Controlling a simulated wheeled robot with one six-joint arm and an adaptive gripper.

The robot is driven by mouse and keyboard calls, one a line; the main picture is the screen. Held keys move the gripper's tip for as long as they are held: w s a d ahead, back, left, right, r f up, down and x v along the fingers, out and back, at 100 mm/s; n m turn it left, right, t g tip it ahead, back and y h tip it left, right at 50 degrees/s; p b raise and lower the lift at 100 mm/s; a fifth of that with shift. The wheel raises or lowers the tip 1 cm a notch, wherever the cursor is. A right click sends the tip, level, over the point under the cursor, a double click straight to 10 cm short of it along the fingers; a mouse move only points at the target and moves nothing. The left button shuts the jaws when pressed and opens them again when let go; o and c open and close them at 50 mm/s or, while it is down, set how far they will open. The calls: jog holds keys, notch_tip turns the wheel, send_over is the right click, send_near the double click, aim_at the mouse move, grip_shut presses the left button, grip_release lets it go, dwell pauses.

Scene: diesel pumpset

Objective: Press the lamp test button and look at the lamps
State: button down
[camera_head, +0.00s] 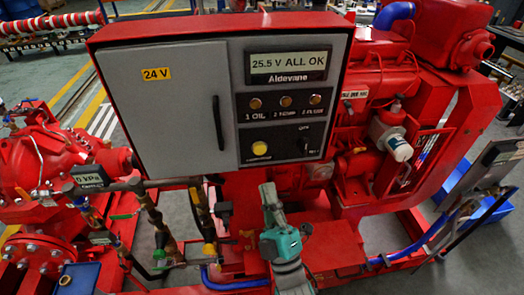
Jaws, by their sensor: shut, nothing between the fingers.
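The grey control panel (165,120) in a red frame faces me. Its display (288,63) reads "25.5 V ALL OK". Three small round amber lamps (255,103), (286,101), (315,99) sit in a row below it; they look dull. The first label reads "1 OIL"; the others are too small to read surely. A round yellow button (259,148) sits at the panel's lower part, left of a black rotary switch (305,143). My grey and teal arm rises from the bottom. My gripper (268,192) appears shut, below the panel and apart from the button; its fingers are hard to make out.
The panel has a door with a black handle (218,123) and a "24 V" label (156,73). Pipes and valves (155,225) stand at lower left. The red engine (370,75) is behind on the right. A tilted grey board (490,165) stands at far right.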

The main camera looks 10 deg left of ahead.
aim_at(260, 149)
jog(key=shift+w, duration=0.1)
jog(key=w+a, duration=0.2)
jog(key=w, duration=0.6)
jog(key=shift+w+a, duration=0.15)
jog(key=shift+a, duration=0.05)
jog(key=shift+w, duration=0.15)
dwell(1.4)
jog(key=shift+w+a, duration=0.15)
jog(key=shift+w, duration=0.1)
jog(key=shift+w+a, duration=0.1)
jog(key=shift+w, duration=0.3)
dwell(0.8)
jog(key=shift+s, duration=0.1)
jog(key=shift+s+d, duration=0.25)
jog(key=shift+s, duration=0.5)
